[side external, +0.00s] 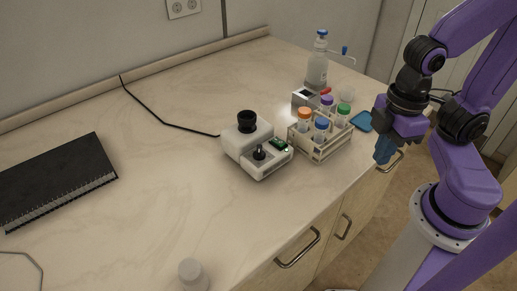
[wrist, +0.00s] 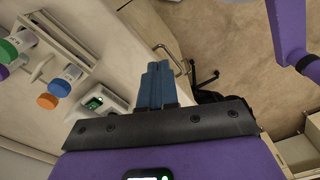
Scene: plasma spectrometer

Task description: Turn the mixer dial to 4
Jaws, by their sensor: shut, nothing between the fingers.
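The mixer (side external: 256,150) is a white box standing on the counter near its middle. It has a black round cup on top and a black dial (side external: 259,153) on its front face, beside a small green display. The number on the dial is too small to read. In the wrist view the mixer (wrist: 113,106) shows in part at the left, with its green display; my gripper hides the rest. My gripper (side external: 382,158) has blue fingers, pointing down beyond the counter's front edge, right of the mixer and the rack. The fingers (wrist: 157,66) are together and empty.
A tube rack (side external: 322,149) with several coloured caps stands between the mixer and my gripper. Behind it are a wash bottle (side external: 317,65) and a small device (side external: 304,98). A black notebook (side external: 55,180) lies at left; a white bottle (side external: 192,274) stands in front.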

